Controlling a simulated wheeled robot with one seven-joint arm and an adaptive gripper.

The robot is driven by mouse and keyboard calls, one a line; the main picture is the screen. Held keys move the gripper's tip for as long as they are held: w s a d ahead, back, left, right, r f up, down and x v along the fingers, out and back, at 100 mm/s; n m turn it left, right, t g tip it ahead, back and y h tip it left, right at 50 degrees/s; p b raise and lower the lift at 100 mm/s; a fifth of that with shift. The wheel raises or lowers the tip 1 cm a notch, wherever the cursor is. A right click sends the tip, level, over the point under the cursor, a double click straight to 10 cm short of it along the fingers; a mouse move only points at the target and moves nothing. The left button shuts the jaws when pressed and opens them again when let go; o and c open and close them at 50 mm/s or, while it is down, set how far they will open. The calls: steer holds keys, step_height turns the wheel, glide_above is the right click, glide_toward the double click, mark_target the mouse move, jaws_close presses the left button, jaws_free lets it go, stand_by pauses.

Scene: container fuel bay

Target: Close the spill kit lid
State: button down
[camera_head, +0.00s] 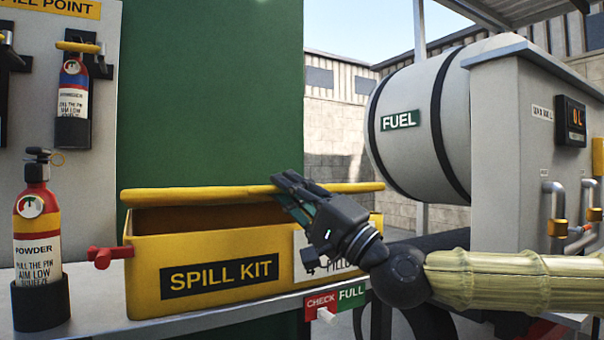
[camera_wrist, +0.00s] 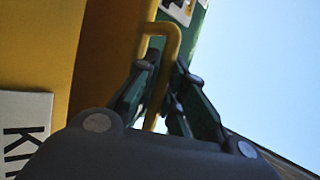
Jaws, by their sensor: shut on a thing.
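The spill kit box (camera_head: 215,238) is a yellow bin with a black SPILL KIT label, standing on a grey shelf. Its yellow lid (camera_head: 190,196) shows nearly edge-on above the box. A dark gap lies between the lid and the box's front rim, so the lid is partly open. My gripper (camera_head: 288,187) is at the lid's front edge, right of its middle. In the wrist view, a yellow handle loop (camera_wrist: 173,45) passes between the two fingers of my gripper (camera_wrist: 165,80), which are closed around it. The fingers hide part of the handle.
A powder extinguisher (camera_head: 37,230) stands left of the box, and another (camera_head: 72,100) hangs on the wall panel. A red knob (camera_head: 101,257) sticks out at the box's left. A CHECK/FULL slider (camera_head: 335,300) is below. A fuel tank (camera_head: 420,120) and a pump cabinet (camera_head: 510,150) are right.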

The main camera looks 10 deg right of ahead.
steer(key=f, duration=0.2)
steer(key=f+b, duration=0.1)
steer(key=f, duration=0.1)
steer(key=f+b, duration=0.1)
steer(key=f, duration=0.1)
steer(key=shift+s+f, duration=0.25)
steer(key=shift+s, duration=0.05)
steer(key=shift+f, duration=0.2)
steer(key=c, duration=1.5)
jaws_free()
steer(key=shift+r, duration=0.1)
steer(key=shift+d+r, duration=0.1)
steer(key=shift+d, duration=0.05)
steer(key=shift+v, duration=4)
